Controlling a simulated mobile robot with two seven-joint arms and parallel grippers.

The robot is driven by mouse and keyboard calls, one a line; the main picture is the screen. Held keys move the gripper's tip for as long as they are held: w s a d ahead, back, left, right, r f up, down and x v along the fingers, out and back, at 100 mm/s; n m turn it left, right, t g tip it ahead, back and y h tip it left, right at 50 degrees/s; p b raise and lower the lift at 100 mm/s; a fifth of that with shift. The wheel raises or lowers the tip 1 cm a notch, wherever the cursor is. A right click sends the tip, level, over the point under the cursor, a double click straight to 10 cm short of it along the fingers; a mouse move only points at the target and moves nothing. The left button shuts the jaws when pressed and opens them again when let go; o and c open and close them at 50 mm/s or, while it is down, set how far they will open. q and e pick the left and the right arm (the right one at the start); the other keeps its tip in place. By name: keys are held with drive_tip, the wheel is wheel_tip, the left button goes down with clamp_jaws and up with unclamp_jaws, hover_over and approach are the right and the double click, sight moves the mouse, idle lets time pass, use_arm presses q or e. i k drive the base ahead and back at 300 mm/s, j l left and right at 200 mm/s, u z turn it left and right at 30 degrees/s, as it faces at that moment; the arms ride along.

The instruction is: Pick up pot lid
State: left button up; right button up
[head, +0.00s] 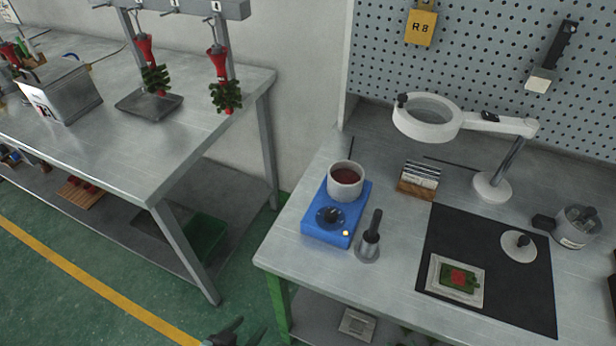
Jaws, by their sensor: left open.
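The pot lid (518,252) is a pale round disc with a small dark knob on top. It lies flat on the right part of the black mat (450,225) on the right-hand workbench. A metal pot (572,236) with a dark handle stands just to the right of the mat, close to the lid. My left gripper (235,334) shows only in part at the bottom edge, over the green floor. It is open and far from the lid, to the lower left. My right gripper is out of view.
A blue heater (318,225) carries a cup of dark red wax (346,180). A metal holder (368,247) with a black-handled tool stands beside it. A magnifier lamp (430,122) overhangs the bench's back. A white tray (440,291) with a green-and-red piece lies left of the lid.

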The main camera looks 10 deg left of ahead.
sight(517, 245)
drive_tip(key=k+l+u, duration=0.1)
drive_tip(key=l, duration=0.3)
drive_tip(key=k+l+u, duration=0.1)
drive_tip(key=l, duration=0.3)
drive_tip(key=k+l, duration=0.2)
drive_tip(key=l, duration=0.15)
drive_tip(key=k+l+u, duration=0.15)
drive_tip(key=l, duration=0.25)
